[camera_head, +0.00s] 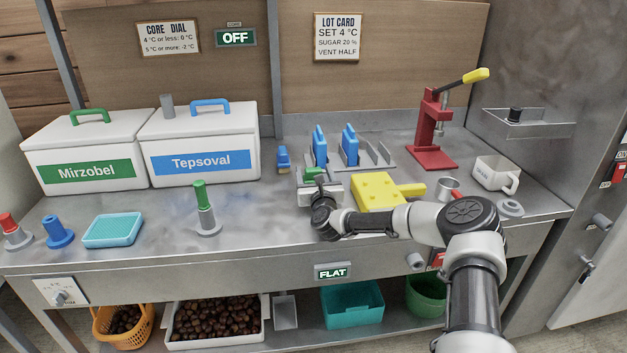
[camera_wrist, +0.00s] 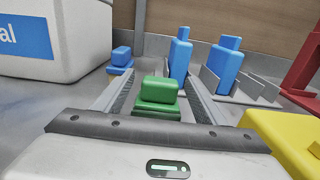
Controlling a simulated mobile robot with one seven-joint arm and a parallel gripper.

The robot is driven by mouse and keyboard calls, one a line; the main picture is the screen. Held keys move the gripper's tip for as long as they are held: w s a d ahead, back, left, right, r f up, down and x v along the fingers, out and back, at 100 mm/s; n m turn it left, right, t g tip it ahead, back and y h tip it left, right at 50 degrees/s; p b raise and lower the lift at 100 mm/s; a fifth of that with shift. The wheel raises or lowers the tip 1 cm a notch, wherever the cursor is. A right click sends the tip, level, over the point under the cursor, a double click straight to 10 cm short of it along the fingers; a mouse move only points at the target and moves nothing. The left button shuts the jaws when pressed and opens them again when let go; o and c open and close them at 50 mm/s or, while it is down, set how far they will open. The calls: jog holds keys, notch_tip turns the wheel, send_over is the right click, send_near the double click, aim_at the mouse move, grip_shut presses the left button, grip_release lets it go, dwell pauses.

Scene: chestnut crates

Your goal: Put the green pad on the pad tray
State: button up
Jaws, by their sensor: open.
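The green pad (camera_wrist: 158,100), a small block with a wider base, lies between the two fingers of my gripper (camera_wrist: 160,84) in the wrist view. The gripper is open, with a finger on each side of the pad. In the head view the green pad (camera_head: 313,173) is partly hidden by my gripper (camera_head: 320,182), low over the steel counter. I cannot tell for sure which tray is the pad tray; a shallow grey tray (camera_head: 527,131) on the right wall holds a small black block, and a turquoise tray (camera_head: 112,231) sits at the front left.
A blue pad (camera_head: 283,160) lies just behind my gripper. Blue upright pieces (camera_head: 320,146) stand in a grey rack to its right. A yellow block (camera_head: 376,191), red press (camera_head: 431,135) and white mug (camera_head: 494,174) are further right. A green-topped post (camera_head: 201,206) stands left.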

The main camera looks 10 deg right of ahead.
jog(key=shift+w, duration=0.55)
jog(key=c, duration=1.2)
